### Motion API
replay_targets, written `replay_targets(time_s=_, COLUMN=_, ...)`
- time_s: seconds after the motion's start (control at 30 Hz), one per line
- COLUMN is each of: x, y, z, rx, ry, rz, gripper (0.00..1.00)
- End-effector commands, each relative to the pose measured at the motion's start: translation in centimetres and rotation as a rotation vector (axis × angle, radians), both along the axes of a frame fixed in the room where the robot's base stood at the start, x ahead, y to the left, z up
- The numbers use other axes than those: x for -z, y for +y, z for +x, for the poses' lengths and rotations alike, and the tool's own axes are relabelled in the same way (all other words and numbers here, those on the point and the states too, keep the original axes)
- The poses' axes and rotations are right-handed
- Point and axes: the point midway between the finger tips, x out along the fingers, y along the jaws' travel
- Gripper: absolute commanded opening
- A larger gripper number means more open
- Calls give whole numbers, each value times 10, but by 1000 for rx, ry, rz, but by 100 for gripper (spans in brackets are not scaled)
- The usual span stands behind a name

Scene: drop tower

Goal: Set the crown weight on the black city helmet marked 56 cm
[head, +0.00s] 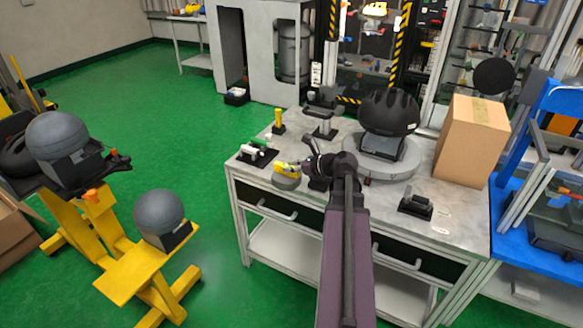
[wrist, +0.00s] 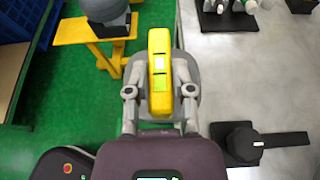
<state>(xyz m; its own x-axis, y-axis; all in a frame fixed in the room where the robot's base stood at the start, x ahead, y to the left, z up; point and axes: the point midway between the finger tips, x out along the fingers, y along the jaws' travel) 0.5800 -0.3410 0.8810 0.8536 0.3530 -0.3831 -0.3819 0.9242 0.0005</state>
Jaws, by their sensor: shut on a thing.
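The crown weight, a grey disc with a yellow grip bar on top, shows at the bench's left front (head: 287,183) and fills the middle of the wrist view (wrist: 160,70). My gripper (head: 306,167) is shut on it, with a finger on either side of the yellow bar in the wrist view (wrist: 160,93). I cannot tell if the disc touches the bench top. A black vented helmet (head: 389,110) sits upright on a round grey stand, behind and right of my gripper. Its size marking is too small to read.
The grey bench (head: 455,205) also bears a cardboard box (head: 472,140) right of the helmet, a black device (head: 416,206) at front right and small tools at left. Yellow stands with grey headforms (head: 159,212) are left of the bench. Green floor (head: 215,240) is free between.

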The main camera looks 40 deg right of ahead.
Motion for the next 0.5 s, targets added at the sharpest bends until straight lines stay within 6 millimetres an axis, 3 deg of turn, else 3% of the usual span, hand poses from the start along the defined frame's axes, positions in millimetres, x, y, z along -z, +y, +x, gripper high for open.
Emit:
replay_targets(time_s=0.03, x=-12, y=0, z=0, rx=0, ry=-2, rz=2, gripper=0)
replay_targets(time_s=0.5, x=-68, y=0, z=0, rx=0, ry=-2, rz=2, gripper=0)
